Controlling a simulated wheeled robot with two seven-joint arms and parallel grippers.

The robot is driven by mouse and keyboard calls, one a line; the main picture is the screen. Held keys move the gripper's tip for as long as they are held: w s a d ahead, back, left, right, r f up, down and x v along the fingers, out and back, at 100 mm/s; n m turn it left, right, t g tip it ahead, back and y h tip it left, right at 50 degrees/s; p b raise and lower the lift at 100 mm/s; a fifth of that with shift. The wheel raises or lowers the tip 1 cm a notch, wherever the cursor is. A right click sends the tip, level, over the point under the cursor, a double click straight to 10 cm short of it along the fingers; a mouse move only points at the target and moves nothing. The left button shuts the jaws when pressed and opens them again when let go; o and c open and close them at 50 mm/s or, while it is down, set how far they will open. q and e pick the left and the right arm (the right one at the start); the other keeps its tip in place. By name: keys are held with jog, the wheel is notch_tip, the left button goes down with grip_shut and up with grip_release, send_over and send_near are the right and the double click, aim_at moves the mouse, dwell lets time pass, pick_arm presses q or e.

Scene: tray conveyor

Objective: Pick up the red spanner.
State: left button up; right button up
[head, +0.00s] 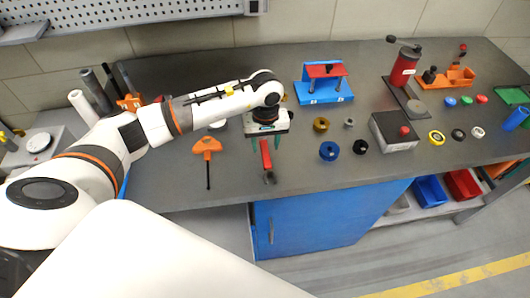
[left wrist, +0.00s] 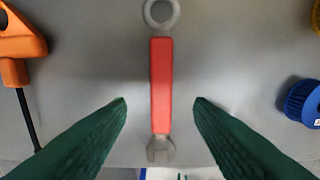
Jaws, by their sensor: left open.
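The red spanner (head: 266,156) lies on the grey bench near its front edge, with its length running from back to front. In the left wrist view the red spanner (left wrist: 161,85) has a ring end at the top and an open-jawed end at the bottom. My left gripper (head: 265,141) is above the spanner's back part in the head view. In the left wrist view its green fingers (left wrist: 160,101) are open, one on each side of the red handle, with clear gaps. The spanner's ring end is hidden by the gripper in the head view. My right gripper is not in view.
An orange-handled tool (head: 207,147) lies just left of the spanner. A blue ring (head: 329,151) and a black knob (head: 360,146) are to the right. A blue stand (head: 324,92) is behind.

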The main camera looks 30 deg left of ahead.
aim_at(266, 154)
pick_arm(q)
notch_tip(266, 154, down, 4)
jog(key=shift+r+p, duration=0.25)
jog(key=shift+p, duration=0.55)
jog(key=shift+f, duration=0.4)
jog(key=shift+c, duration=0.4)
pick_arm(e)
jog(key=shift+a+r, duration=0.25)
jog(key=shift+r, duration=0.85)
pick_arm(q)
jog(key=shift+w, duration=0.1)
grip_shut()
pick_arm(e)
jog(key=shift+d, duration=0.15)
